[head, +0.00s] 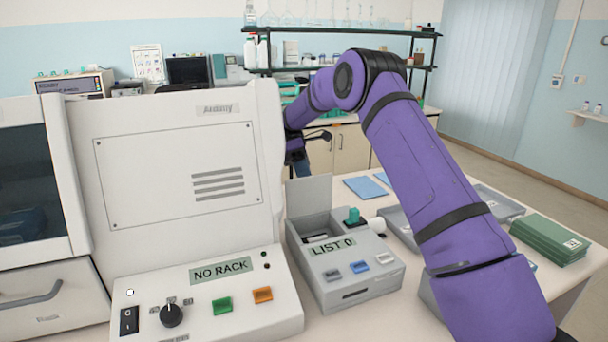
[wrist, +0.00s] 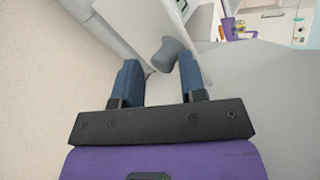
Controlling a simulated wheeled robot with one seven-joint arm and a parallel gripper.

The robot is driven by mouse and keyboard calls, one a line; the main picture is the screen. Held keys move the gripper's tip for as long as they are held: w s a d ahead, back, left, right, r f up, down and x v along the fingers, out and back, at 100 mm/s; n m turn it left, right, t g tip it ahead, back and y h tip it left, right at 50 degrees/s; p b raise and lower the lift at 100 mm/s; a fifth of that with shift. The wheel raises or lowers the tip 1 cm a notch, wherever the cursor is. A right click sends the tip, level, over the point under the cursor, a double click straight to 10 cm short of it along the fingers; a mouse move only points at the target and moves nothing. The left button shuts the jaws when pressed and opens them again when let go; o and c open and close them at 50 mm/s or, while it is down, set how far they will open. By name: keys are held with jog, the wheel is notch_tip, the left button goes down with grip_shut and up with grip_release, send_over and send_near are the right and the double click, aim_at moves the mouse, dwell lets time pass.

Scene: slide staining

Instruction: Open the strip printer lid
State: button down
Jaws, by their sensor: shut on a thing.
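The strip printer (head: 345,275) is a grey box with a "LIST 0" display and several buttons, right of the large white machine. Its pale lid (head: 309,196) stands raised at the back left, leaving the top compartment open. In the wrist view my gripper (wrist: 160,60) has its two blue fingers around a grey round knob (wrist: 170,54) on a pale panel, which looks like the lid. It is shut on this knob. In the head view my gripper is mostly hidden behind the lid and the white machine.
The white machine (head: 185,170) with a "NO RACK" display stands close on the left. A green-topped part (head: 353,216) and a white roll (head: 376,226) are at the printer's back right. Green folders (head: 548,240) and blue sheets (head: 365,187) lie to the right.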

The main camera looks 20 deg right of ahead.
jog(key=c, duration=1)
grip_release()
jog(key=shift+s+d+f, duration=0.1)
jog(key=shift+d+f, duration=0.1)
jog(key=shift+f, duration=0.7)
jog(key=shift+o, duration=1)
jog(key=shift+a, duration=0.1)
jog(key=shift+c, duration=0.7)
jog(key=r, duration=0.4)
jog(key=shift+s+r, duration=0.1)
jog(key=shift+s, duration=0.2)
jog(key=s, duration=0.5)
jog(key=s+r, duration=0.1)
jog(key=s, duration=0.9)
jog(key=shift+s+a+r, duration=0.15)
jog(key=shift+a+r, duration=0.1)
jog(key=shift+a, duration=0.15)
